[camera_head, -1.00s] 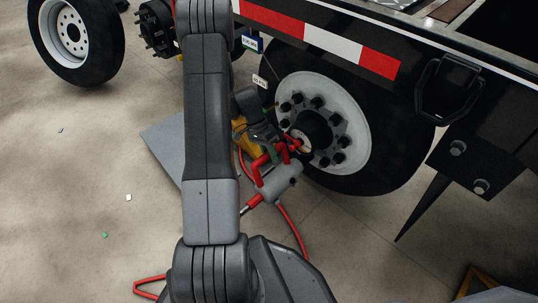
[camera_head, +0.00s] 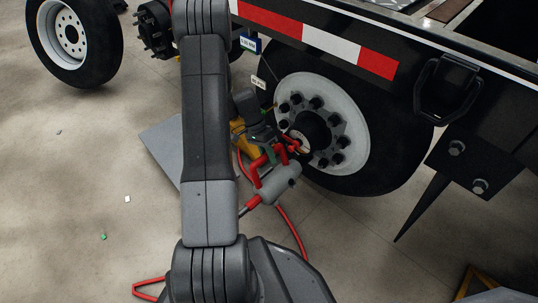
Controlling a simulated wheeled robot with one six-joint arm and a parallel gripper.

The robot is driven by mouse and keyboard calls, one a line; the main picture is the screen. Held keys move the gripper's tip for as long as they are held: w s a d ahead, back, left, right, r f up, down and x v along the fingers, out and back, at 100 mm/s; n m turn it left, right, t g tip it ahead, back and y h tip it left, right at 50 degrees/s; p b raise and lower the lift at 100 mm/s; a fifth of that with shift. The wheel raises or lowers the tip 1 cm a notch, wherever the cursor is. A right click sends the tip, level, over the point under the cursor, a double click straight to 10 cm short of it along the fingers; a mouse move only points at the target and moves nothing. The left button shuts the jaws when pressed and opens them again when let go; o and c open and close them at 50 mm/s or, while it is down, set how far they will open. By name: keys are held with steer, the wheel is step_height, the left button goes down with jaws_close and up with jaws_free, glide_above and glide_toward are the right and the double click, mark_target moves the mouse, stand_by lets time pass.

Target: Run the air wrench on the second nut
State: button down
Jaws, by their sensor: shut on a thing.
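The air wrench (camera_head: 279,183) has a grey body with red handles and a red hose. It is held up at the left side of the mounted wheel (camera_head: 350,115). My gripper (camera_head: 265,142) is shut on the air wrench, partly hidden behind my arm and the tool. The wrench's nose points at the left side of the wheel's hub. Several dark nuts (camera_head: 316,102) ring the black hub on the white rim. I cannot tell which nut is the second, or whether the nose touches a nut.
The trailer frame (camera_head: 330,42) with red and white tape runs above the wheel. A loose wheel (camera_head: 72,38) stands at upper left near a bare hub (camera_head: 155,30). A grey plate (camera_head: 162,150) lies left of the wheel. The red hose (camera_head: 291,230) trails across the floor.

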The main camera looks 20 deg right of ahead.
mark_target(253, 165)
steer(key=shift+s+a+b, duration=0.15)
steer(key=shift+s+a, duration=0.3)
steer(key=shift+a, duration=0.6)
steer(key=shift+s+a+b, duration=0.1)
steer(key=shift+s+a, duration=0.35)
steer(key=shift+a, duration=0.65)
steer(key=shift+s+a+b, duration=0.15)
steer(key=shift+s+a, duration=0.3)
steer(key=shift+a, duration=0.6)
steer(key=shift+w+a+r, duration=0.1)
